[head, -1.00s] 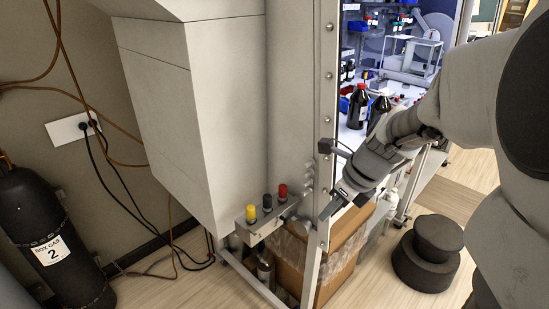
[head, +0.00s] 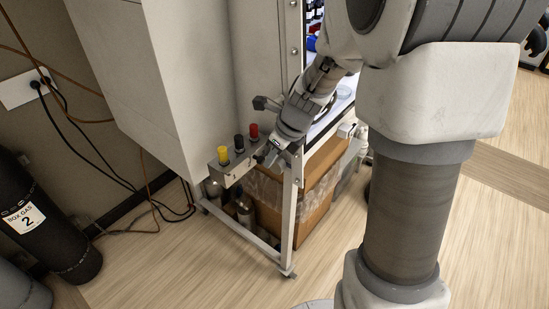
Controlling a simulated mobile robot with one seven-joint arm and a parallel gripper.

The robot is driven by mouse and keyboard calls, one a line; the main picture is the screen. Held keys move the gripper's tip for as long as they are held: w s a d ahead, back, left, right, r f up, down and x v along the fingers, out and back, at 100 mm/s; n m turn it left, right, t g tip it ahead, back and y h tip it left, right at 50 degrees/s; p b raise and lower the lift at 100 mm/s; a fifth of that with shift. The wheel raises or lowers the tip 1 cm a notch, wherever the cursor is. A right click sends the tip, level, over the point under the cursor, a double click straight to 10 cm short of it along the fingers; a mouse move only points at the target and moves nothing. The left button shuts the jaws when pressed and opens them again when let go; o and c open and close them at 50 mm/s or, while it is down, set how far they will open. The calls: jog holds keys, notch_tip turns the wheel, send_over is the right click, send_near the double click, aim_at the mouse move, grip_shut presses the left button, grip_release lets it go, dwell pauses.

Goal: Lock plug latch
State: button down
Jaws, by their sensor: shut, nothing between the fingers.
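My gripper (head: 270,155) is shut and points down and left at the cabinet's front corner post. Its fingertips are small and partly lost against the post, just right of a grey bracket box (head: 232,166). A yellow plug (head: 223,153), a black plug (head: 239,143) and a red plug (head: 253,130) stand in a row on the box. A dark grey lever-like part (head: 265,103) sticks out from the post above the gripper. I cannot tell which part is the plug latch, its position, or whether the fingertips touch anything.
The grey cabinet (head: 150,70) fills the upper left. Below it stand a cardboard box (head: 315,205) with a clear liner and small bottles (head: 244,208). A black gas cylinder (head: 45,225) and a wall socket (head: 22,88) with cables are at left. Floor in front is clear.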

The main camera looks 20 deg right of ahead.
jog(key=shift+w+a+p, duration=0.6)
jog(key=shift+w+p, duration=0.25)
